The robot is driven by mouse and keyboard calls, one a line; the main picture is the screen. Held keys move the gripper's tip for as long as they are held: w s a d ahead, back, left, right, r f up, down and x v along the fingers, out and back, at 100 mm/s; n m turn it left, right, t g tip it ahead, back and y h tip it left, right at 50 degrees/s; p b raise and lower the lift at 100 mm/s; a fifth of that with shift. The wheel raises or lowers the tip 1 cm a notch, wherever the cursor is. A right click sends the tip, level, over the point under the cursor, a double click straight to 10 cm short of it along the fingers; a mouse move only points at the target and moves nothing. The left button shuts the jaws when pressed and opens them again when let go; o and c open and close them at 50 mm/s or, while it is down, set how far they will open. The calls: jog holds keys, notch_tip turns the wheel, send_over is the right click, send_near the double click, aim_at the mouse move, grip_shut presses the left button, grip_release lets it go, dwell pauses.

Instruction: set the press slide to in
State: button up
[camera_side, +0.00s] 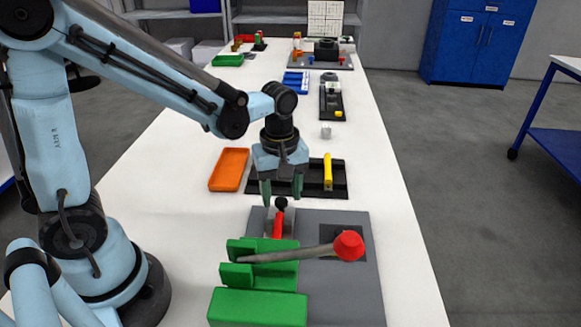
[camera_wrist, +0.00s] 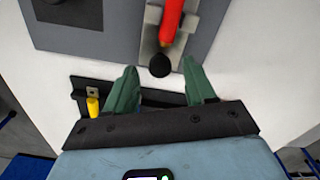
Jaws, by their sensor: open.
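A red bar (camera_side: 278,226) with a black ball knob (camera_side: 281,203) lies along a metal bracket on the grey plate (camera_side: 345,293); it looks like the press slide's handle. My gripper (camera_side: 282,194) points down at the plate's far edge, its green fingers apart, with the black knob close below or between their tips. In the wrist view the red bar (camera_wrist: 171,18) comes from the top, and its black knob (camera_wrist: 160,66) shows between the fingertips (camera_wrist: 159,74). Contact between fingers and knob cannot be told. Nothing is seen held.
Green blocks (camera_side: 258,307) and a grey lever with a red knob (camera_side: 349,245) stand on the plate's near part. Behind my gripper are a black base with a yellow handle (camera_side: 328,172) and an orange tray (camera_side: 229,169). The white table is bare right of the plate.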

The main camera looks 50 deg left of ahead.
jog(key=shift+f, duration=0.55)
jog(key=shift+c, duration=0.2)
grip_shut()
